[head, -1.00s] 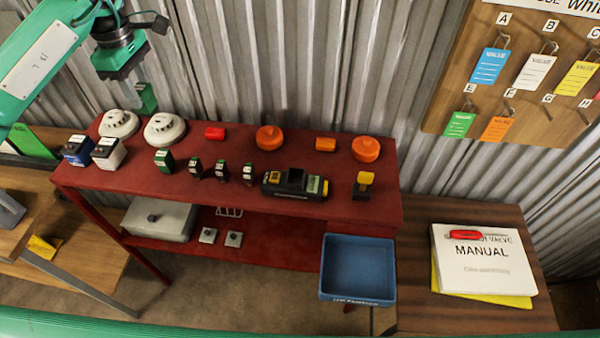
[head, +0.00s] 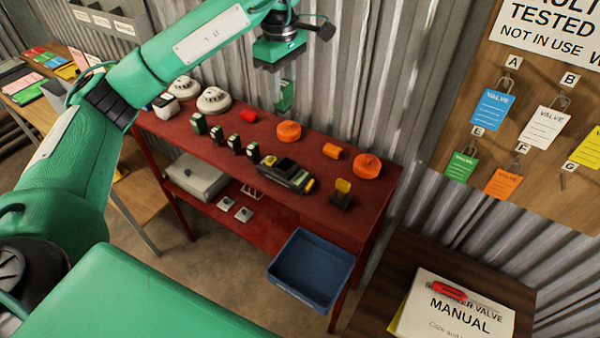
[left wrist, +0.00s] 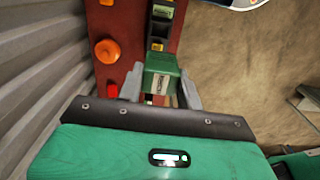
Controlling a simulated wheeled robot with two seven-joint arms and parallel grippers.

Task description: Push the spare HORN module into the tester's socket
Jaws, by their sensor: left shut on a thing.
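My left gripper (head: 284,80) is shut on a small green module (head: 285,97) with a pale label. It holds the module in the air above the back of the red bench. In the left wrist view the module (left wrist: 161,84) sits between the two grey fingers (left wrist: 160,92); its lettering is too small to read. The tester (head: 287,174), a dark box with a yellow end, lies on the bench, below and apart from the module. Part of it shows beyond the module in the left wrist view (left wrist: 160,28). Its socket is not clear. My right gripper is out of view.
Several small modules (head: 217,135) stand in a row left of the tester. Orange round parts (head: 367,166), a red piece (head: 248,115) and white detectors (head: 213,100) are at the back. A blue tray (head: 312,266) hangs in front.

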